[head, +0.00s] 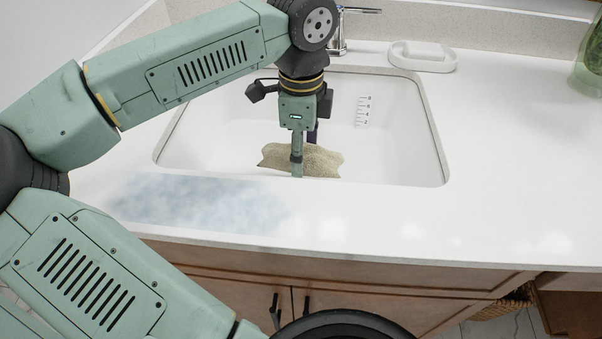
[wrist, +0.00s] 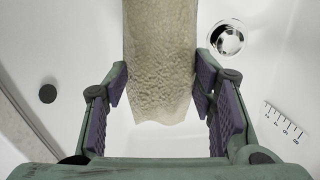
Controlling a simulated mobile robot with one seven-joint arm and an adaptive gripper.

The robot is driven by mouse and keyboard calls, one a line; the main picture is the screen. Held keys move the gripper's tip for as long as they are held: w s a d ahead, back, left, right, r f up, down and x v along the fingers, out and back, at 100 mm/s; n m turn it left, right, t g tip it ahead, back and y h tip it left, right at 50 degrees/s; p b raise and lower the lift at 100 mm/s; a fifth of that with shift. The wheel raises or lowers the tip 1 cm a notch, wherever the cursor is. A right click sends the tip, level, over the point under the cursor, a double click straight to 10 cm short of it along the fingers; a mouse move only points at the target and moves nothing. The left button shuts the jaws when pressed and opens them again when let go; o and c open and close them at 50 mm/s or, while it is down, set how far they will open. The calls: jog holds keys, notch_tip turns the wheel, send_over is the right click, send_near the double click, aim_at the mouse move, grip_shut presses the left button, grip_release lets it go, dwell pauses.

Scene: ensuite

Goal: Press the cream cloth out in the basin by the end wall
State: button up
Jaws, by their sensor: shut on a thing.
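The cream cloth (head: 324,162) is in the white basin (head: 400,130), near its front side, bunched and rumpled. My gripper (head: 297,168) reaches down into the basin from above and is shut on the cloth. In the wrist view the cloth (wrist: 160,55) runs between the two purple-padded fingers of my gripper (wrist: 160,85), with its near end hanging toward me. The metal drain (wrist: 227,38) shows to the right of the cloth. Whether the cloth touches the basin floor is hard to tell.
A measuring scale (head: 363,111) marks the basin; a dark round spot (wrist: 47,94) lies left. A chrome tap (head: 339,42) and white soap dish (head: 422,57) are behind. A pale blue patch (head: 200,203) lies on the front counter.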

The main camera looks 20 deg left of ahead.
notch_tip(320, 180, up, 13)
jog(key=p, duration=0.6)
jog(key=shift+f, duration=0.15)
jog(key=shift+s+f, duration=0.1)
dwell(0.3)
